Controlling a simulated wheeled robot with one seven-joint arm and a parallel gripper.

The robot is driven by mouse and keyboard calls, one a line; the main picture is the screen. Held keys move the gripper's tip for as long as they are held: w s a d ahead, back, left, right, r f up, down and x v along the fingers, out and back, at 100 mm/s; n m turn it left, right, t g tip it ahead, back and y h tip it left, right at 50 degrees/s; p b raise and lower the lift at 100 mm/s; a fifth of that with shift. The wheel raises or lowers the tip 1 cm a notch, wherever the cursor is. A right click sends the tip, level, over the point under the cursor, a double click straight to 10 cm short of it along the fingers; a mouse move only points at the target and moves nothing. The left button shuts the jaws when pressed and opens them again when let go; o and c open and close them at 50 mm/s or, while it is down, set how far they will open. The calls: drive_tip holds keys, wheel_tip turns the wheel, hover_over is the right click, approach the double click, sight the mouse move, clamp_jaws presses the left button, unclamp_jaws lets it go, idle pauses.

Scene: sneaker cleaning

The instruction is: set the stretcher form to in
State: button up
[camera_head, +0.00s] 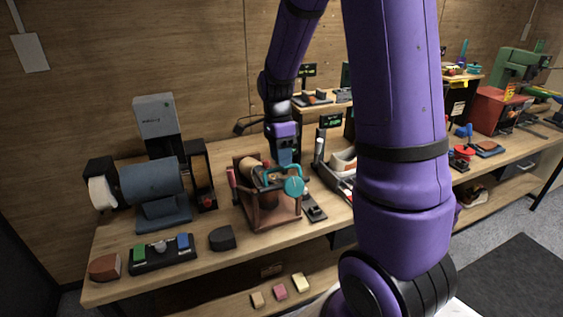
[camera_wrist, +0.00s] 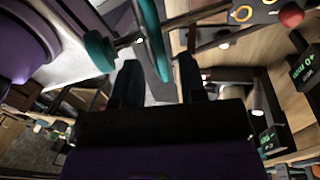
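A brown wooden stand (camera_head: 268,212) on the bench holds a tan rounded form (camera_head: 250,170) and a teal part with a round disc (camera_head: 294,186). I take this for the stretcher, but its in or out setting cannot be read. My gripper (camera_head: 286,160) points down just above the stand, close to the teal part, and partly hides the form. In the wrist view my gripper (camera_wrist: 160,68) has its two dark fingers apart with a gap between them. A teal bar (camera_wrist: 154,40) lies beyond that gap; contact with it cannot be told.
A blue-grey roller machine (camera_head: 152,182) stands left of the stand. A dark block (camera_head: 222,238) and a tray of coloured pieces (camera_head: 161,252) lie at the front left. Small displays and shelves crowd the back right. My arm hides part of the bench's middle.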

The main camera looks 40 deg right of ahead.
sight(266, 161)
drive_tip(key=shift+s+f, duration=0.15)
drive_tip(key=shift+f, duration=0.8)
clamp_jaws()
drive_tip(key=w+d+f, duration=0.1)
drive_tip(key=w+f, duration=0.1)
drive_tip(key=w, duration=0.2)
drive_tip(key=w+d+f, duration=0.1)
drive_tip(key=w+f, duration=0.2)
drive_tip(key=w, duration=0.1)
drive_tip(key=w+d+f, duration=0.1)
drive_tip(key=w+f, duration=0.2)
drive_tip(key=w, duration=0.1)
drive_tip(key=shift+w+d, duration=0.25)
unclamp_jaws()
drive_tip(key=shift+w+f, duration=0.1)
drive_tip(key=shift+w, duration=0.05)
